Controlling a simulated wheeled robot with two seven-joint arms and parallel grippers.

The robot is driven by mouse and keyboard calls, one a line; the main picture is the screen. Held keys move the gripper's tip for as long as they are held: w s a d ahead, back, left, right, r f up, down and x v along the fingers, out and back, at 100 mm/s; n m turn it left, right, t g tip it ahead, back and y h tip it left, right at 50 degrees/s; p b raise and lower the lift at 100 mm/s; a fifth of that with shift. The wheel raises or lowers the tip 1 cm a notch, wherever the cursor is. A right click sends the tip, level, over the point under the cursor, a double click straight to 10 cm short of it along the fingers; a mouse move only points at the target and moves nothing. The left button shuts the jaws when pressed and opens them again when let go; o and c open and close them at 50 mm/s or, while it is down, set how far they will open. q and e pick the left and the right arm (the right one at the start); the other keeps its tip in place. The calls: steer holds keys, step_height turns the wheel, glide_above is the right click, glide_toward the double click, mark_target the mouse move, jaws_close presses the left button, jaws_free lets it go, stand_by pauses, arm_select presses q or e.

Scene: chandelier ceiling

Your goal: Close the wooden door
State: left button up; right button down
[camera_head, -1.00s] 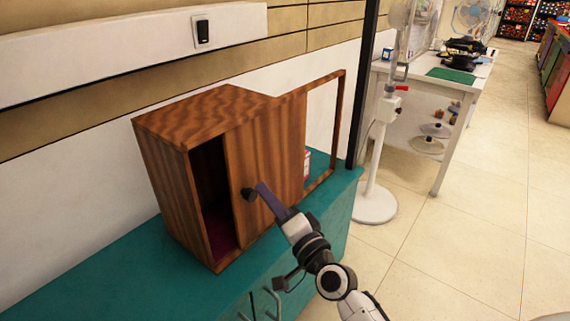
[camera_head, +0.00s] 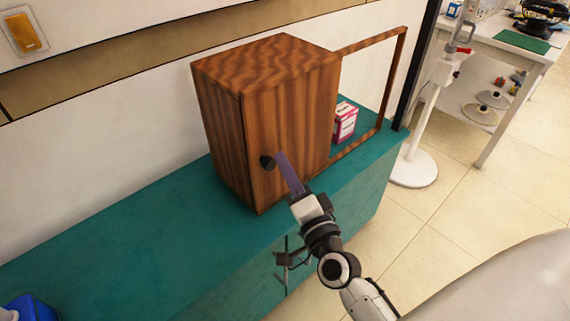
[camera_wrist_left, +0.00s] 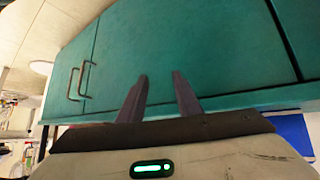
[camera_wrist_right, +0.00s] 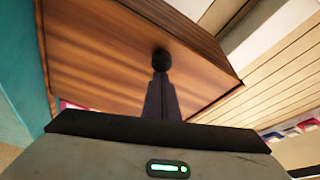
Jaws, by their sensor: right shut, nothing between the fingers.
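The wooden door (camera_head: 290,135) is a flat sliding panel with a dark round knob (camera_head: 267,162) near its left edge. It covers the front of the wooden cabinet (camera_head: 222,130), and no dark opening shows. My right gripper (camera_head: 281,158) is shut and empty, its fingertips right beside the knob. In the right wrist view the knob (camera_wrist_right: 161,60) sits just beyond the fingertips (camera_wrist_right: 161,76); whether they touch cannot be told. My left gripper (camera_wrist_left: 160,76) is open and empty, in front of the teal counter's doors; it is not visible in the head view.
The cabinet stands on a teal counter (camera_head: 120,235) against the wall. An empty wooden rail frame (camera_head: 393,80) extends right of it, with a pink-and-white box (camera_head: 345,122) behind. A blue container (camera_head: 30,308) is at lower left. A white stand (camera_head: 415,168) stands on the floor at right.

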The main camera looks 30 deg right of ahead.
steer(key=s+d, duration=0.3)
steer(key=s, duration=0.6)
steer(key=s+a+f+n+g+y+p, duration=0.3)
steer(key=a+f+n+g+y, duration=0.15)
steer(key=a+f+n, duration=0.3)
steer(key=s+a+f+n+g+p, duration=0.2)
steer(key=s+f+n+g, duration=0.4)
steer(key=s+f+n, duration=0.3)
step_height(320, 180, down, 3)
steer(key=shift+a+r, duration=0.1)
steer(key=shift+a, duration=0.6)
steer(key=shift+g, duration=0.25)
steer(key=shift+w, duration=0.1)
